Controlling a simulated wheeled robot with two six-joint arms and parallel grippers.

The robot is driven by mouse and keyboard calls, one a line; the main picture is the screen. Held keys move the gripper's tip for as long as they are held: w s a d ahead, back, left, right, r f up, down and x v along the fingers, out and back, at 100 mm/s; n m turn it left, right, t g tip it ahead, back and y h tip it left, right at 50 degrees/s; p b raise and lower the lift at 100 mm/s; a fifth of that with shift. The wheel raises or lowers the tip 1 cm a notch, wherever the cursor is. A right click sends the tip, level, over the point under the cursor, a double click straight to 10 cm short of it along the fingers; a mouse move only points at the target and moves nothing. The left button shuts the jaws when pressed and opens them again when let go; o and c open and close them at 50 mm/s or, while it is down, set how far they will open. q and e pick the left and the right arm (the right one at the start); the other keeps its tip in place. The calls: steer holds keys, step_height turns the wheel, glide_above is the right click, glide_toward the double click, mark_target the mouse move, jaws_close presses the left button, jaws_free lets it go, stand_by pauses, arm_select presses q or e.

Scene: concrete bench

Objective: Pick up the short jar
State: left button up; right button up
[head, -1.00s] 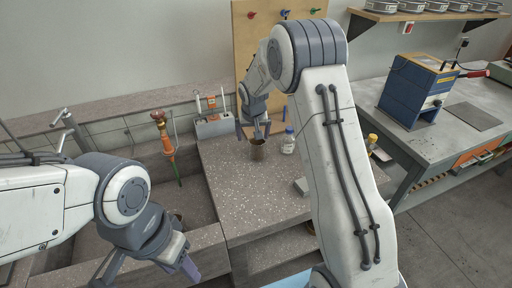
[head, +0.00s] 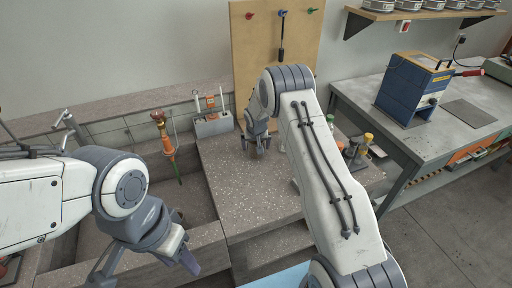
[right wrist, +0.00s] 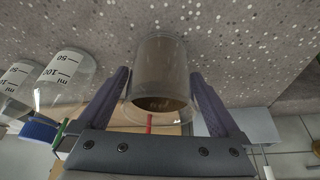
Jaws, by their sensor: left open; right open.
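A short jar (right wrist: 160,65), greyish brown and see-through at the rim, stands on the speckled bench in the right wrist view. My right gripper (right wrist: 158,85) is open, with one finger on each side of the jar. I cannot tell whether the fingers touch it. In the head view my right gripper (head: 256,146) is low over the bench and hides the jar. My left gripper (head: 148,266) is open and empty at the lower left, in front of the bench.
Clear bottles with ml marks (right wrist: 62,75) stand close beside the jar. A grey holder with tools (head: 213,125) is behind and left of my right gripper. A pegboard (head: 262,50) rises at the back. The speckled bench top (head: 235,185) is clear in front.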

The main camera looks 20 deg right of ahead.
steer(key=shift+f, duration=0.1)
steer(key=shift+c, duration=0.3)
steer(key=c, duration=1)
steer(key=shift+c, duration=1)
